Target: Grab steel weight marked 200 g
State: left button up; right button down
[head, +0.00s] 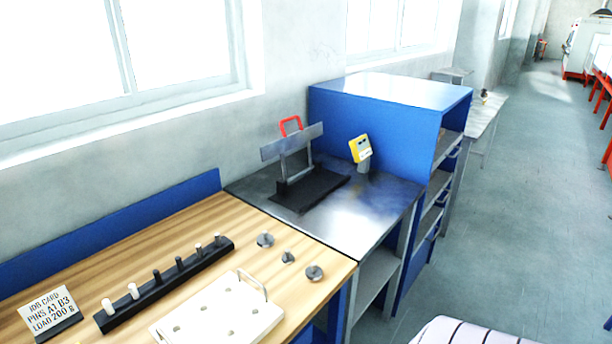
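Three small grey metal weights stand near the right end of the wooden bench: one at the back (265,240), a smaller one in the middle (288,257), and one nearest the right edge (314,272). Their markings are too small to read, so I cannot tell which is the 200 g one. A job card (50,312) at the front left reads pins A1 B3, load 200 g. Neither of my grippers is in view.
A black rack (165,284) holds several white, black and grey pins. A white plate with holes and a handle (222,312) lies in front of it. A metal table (365,215) with a black-based stand (310,188) and yellow device (360,148) adjoins the wooden bench.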

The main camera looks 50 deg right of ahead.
aim_at(314, 273)
jog(key=z, duration=1.6)
